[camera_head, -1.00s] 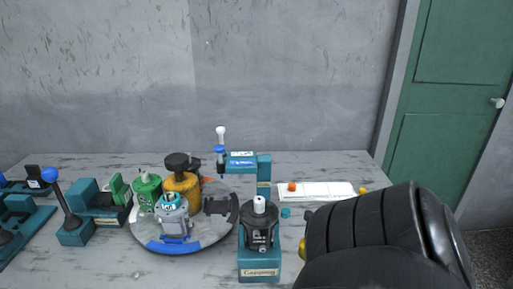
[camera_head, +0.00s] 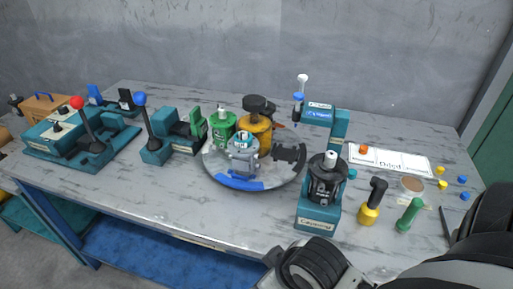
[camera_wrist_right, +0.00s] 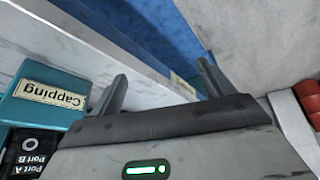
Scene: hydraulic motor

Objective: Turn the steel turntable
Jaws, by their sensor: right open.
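The steel turntable (camera_head: 212,173) is a round grey disc on the table with a blue section (camera_head: 239,184) on its front rim. It carries a green canister (camera_head: 221,130), a yellow-orange canister (camera_head: 257,136) with a dark knob, a grey motor body (camera_head: 243,158) and a dark bracket (camera_head: 290,154). My right gripper shows in the right wrist view (camera_wrist_right: 162,90) with two fingers spread apart and nothing between them. It is near the table's front edge, beside the teal Capping station (camera_wrist_right: 50,95), which also stands right of the turntable in the head view (camera_head: 319,218). My left gripper is not seen.
Left of the turntable are a blue-knobbed lever (camera_head: 147,124) and a red-knobbed lever (camera_head: 88,127). A teal press stand (camera_head: 340,130) rises behind the Capping station. A yellow-and-black tool (camera_head: 372,203) and green tool (camera_head: 409,215) stand at right. The front left tabletop is clear.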

